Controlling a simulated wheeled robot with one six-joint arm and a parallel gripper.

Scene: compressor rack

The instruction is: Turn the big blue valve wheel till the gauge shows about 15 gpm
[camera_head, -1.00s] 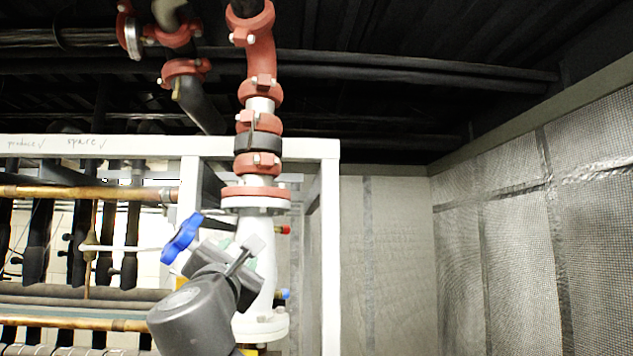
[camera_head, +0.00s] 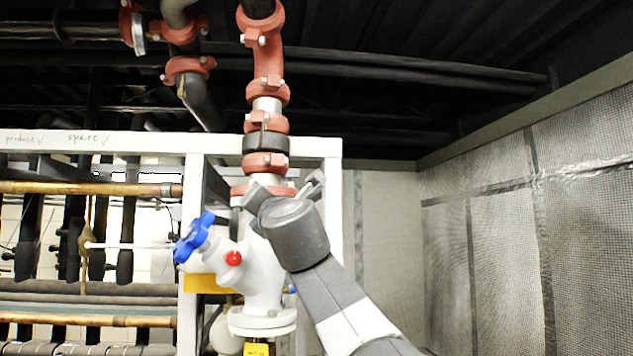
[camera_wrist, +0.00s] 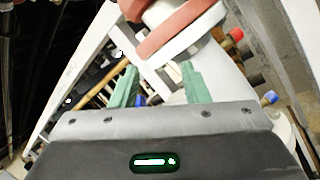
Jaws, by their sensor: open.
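The big blue valve wheel (camera_head: 192,238) sits on the left side of the white valve body (camera_head: 262,275), seen at a slant in the head view. My gripper (camera_head: 285,188) is open and empty, up and to the right of the wheel, in front of the red flange at the top of the valve. It is apart from the wheel. In the wrist view its green fingers (camera_wrist: 158,84) are spread, with red and white pipework beyond them. I cannot make out the wheel there. No readable flow gauge shows in either view.
A red knob (camera_head: 233,258) is on the valve body, close to the wheel. A white frame post (camera_head: 192,300) stands behind the wheel, with copper pipes (camera_head: 90,187) to the left. Red-clamped pipe (camera_head: 267,90) rises above. Free room lies right, before the mesh wall (camera_head: 540,230).

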